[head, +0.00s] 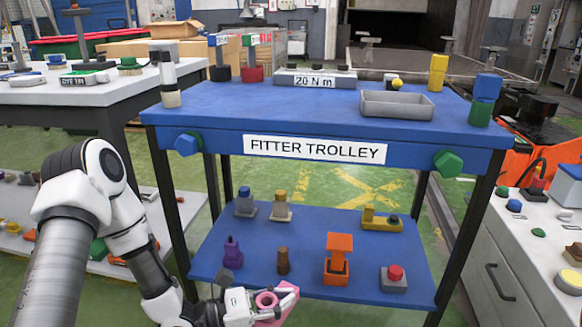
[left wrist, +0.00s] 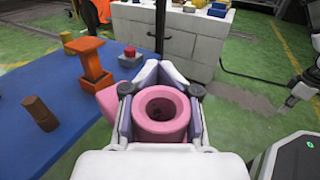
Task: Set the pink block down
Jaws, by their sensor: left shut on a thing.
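My left gripper (head: 266,305) is shut on the pink block (head: 288,299), at the bottom of the head view. In the left wrist view the pink block (left wrist: 161,113) shows a round hole facing the camera, and pale finger pads press it from both sides. A pink part also sticks out to the left of the fingers there. The block is by the front edge of the trolley's blue lower shelf (head: 310,222); in the wrist view green floor shows beside it. Its height against the shelf is hard to tell.
The lower shelf holds a purple piece (head: 232,253), a brown peg (head: 283,261), an orange stand (head: 338,260), a grey block with a red button (head: 393,279) and several pieces behind. The blue trolley top (head: 300,105) is above. A white cabinet (head: 525,255) stands at right.

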